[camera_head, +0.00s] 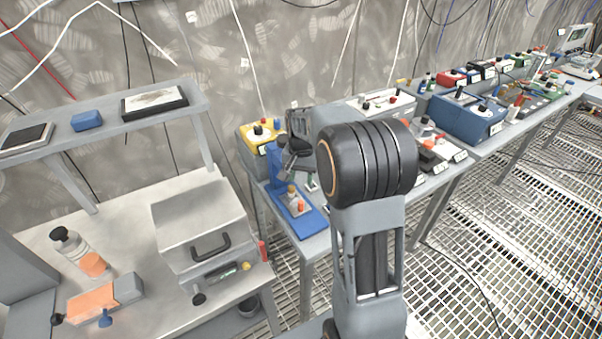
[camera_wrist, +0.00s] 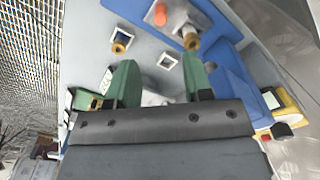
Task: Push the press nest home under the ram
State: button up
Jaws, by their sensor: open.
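The blue press (camera_head: 308,224) stands on the grey bench in the head view, with its upright at the back left. The grey nest (camera_head: 301,209) sits on the press base, with an orange part and a brass-coloured knob on it. In the wrist view the nest (camera_wrist: 178,16) is at the top, on the blue base (camera_wrist: 228,65). My gripper (camera_wrist: 160,62) is open, with its two green fingers apart and nothing held between them. The right fingertip is close to the brass knob; I cannot tell whether they touch. The ram is not clearly visible, and my arm hides part of this area.
A yellow box (camera_head: 255,137) stands behind the press. A brass-tipped part (camera_wrist: 120,42) stands left of the nest in the wrist view. A large grey box with a handle (camera_head: 200,225) is on the left table.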

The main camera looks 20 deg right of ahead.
jog(key=shift+r, duration=0.6)
jog(key=shift+c, duration=0.3)
